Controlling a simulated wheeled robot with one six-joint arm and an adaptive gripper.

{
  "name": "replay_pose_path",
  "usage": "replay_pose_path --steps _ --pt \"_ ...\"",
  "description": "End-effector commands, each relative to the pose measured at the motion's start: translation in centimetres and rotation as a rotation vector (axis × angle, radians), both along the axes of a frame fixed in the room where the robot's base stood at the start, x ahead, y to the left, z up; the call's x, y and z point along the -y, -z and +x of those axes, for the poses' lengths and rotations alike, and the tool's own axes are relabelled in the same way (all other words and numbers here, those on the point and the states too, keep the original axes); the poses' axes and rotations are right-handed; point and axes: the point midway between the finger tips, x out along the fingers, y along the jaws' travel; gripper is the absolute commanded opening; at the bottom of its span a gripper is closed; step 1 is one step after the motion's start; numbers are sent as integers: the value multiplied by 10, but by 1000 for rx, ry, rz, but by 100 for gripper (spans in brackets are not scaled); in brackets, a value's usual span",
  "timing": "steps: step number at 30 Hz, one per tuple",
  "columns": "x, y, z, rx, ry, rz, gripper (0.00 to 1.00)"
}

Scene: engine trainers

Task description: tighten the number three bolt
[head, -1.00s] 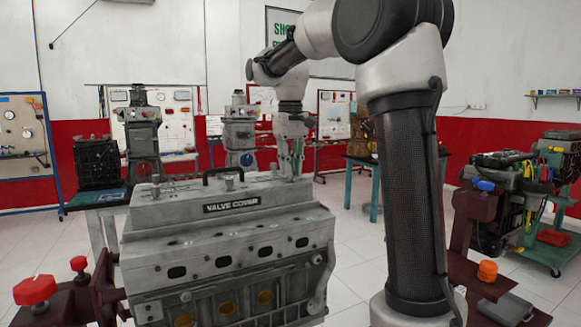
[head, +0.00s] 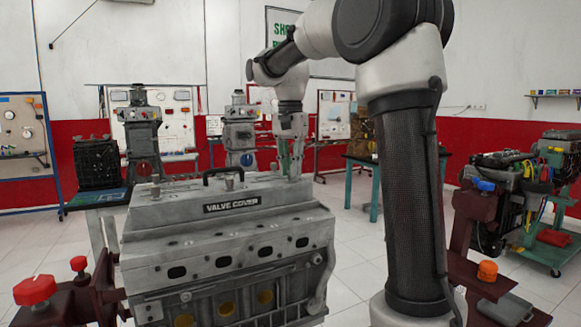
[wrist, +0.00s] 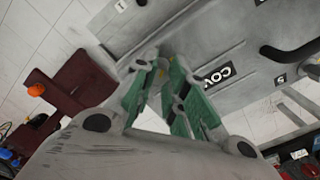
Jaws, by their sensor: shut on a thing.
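The grey engine block (head: 250,245) carries a valve cover (head: 180,200) with the plate "VALVE COVER" (head: 232,204). Bolt heads stand on the cover, one at its left end (head: 155,188) and one near the middle (head: 229,182). My gripper (head: 292,176) points down at the right end of the cover. In the wrist view its green fingers (wrist: 158,58) are closed together at the cover, shut on a bolt that they mostly hide.
A black handle (head: 222,173) rises from the cover. A red stand with red knobs (head: 35,290) is at the left. A dark red stand with an orange knob (head: 487,271) is at the right, beside another engine (head: 500,190). Tiled floor lies between.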

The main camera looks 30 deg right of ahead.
Motion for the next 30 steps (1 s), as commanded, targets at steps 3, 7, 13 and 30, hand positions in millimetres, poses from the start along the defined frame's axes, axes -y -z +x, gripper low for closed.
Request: replay_pose_path --steps 3,7,13,30 --pt "0 -1 0 1 110 0 0" --pt "0 -1 0 1 231 -1 0" --pt "0 -1 0 2 401 -1 0" --pt "0 -1 0 2 650 -1 0"
